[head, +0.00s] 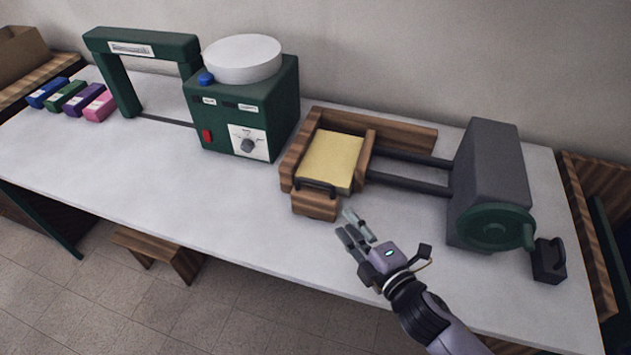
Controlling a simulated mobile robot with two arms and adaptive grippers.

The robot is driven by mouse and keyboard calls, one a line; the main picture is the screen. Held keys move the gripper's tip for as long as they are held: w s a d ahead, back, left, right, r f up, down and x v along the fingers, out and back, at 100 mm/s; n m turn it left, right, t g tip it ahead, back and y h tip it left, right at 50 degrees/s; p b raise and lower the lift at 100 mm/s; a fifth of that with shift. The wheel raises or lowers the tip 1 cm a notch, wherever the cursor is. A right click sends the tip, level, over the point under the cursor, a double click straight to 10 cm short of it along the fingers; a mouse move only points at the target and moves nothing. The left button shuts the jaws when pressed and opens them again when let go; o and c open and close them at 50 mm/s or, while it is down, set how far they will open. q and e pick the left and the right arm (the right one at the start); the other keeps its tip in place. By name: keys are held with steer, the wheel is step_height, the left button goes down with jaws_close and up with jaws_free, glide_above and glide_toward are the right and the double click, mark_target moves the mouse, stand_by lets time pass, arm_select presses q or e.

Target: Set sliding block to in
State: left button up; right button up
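A wooden block with a dark bar handle (316,204) juts from the front of a wooden frame (290,165) on the table; it looks like the sliding block. The frame holds a pale yellow slab (334,162). My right gripper (349,225) is just right of and nearer than the block, apart from it in the picture. Its fingers are spread and nothing shows between them. My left gripper is not in view.
Two dark rods join the frame to a grey housing (490,165) with a green handwheel (495,230). A black handled block (549,261) sits at the right. A green machine (245,110) stands left of the frame. The front left of the table (130,165) is clear.

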mark_target(315, 181)
steer(key=p+x, duration=0.1)
steer(key=x, duration=1.5)
steer(key=shift+w+r+p, duration=0.1)
steer(key=shift+p, duration=0.25)
steer(key=shift+c, duration=0.2)
jaws_close()
